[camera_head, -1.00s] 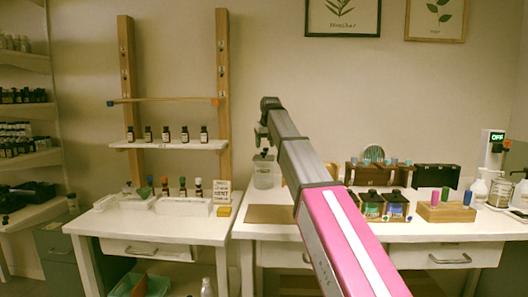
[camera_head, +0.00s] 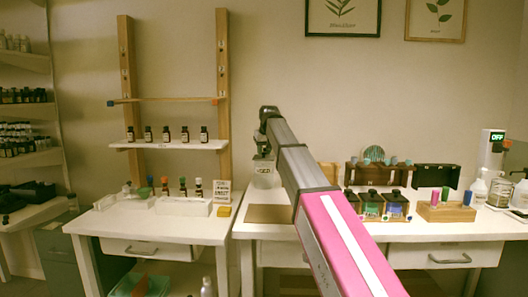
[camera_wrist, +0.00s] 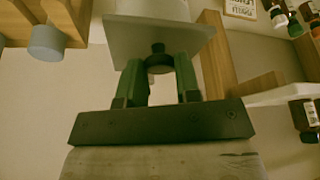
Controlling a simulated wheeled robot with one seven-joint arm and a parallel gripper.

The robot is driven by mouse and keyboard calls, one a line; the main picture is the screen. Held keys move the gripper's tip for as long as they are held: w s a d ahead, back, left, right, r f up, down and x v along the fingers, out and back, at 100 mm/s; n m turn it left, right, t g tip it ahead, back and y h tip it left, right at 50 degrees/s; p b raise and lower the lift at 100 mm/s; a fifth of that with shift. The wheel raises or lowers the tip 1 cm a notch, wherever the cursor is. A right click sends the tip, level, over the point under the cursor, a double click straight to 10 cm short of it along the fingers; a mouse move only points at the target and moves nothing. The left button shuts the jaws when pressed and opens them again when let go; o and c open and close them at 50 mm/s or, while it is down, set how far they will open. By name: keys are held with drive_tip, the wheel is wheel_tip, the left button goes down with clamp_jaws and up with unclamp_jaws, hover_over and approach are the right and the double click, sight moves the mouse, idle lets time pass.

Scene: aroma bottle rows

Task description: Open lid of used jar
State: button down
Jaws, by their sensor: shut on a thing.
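The used jar (camera_head: 263,178) is a pale, see-through container with dark writing on it. It stands at the back left of the right-hand table. My gripper (camera_head: 263,156) is directly above it in the head view, at its top. In the wrist view, my gripper's green fingers (camera_wrist: 159,72) are shut on a small black knob (camera_wrist: 158,58). The knob is fixed to a flat, pale, square lid (camera_wrist: 158,36). I cannot tell whether the lid touches the jar's rim.
A brown mat (camera_head: 269,214) lies in front of the jar. Bottles in wooden stands (camera_head: 384,206) are to the right. The left table holds a white bottle rack (camera_head: 183,207) and a small sign. A wooden post (camera_head: 223,80) with a bottle shelf (camera_head: 168,145) rises behind it.

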drive_tip(key=shift+w+r+g, duration=0.65)
drive_tip(key=shift+r+g, duration=0.05)
drive_tip(key=shift+g, duration=0.3)
drive_tip(key=shift+w+r+g, duration=0.1)
drive_tip(key=shift+r+g, duration=0.1)
drive_tip(key=shift+g, duration=0.3)
drive_tip(key=c, duration=0.8)
unclamp_jaws()
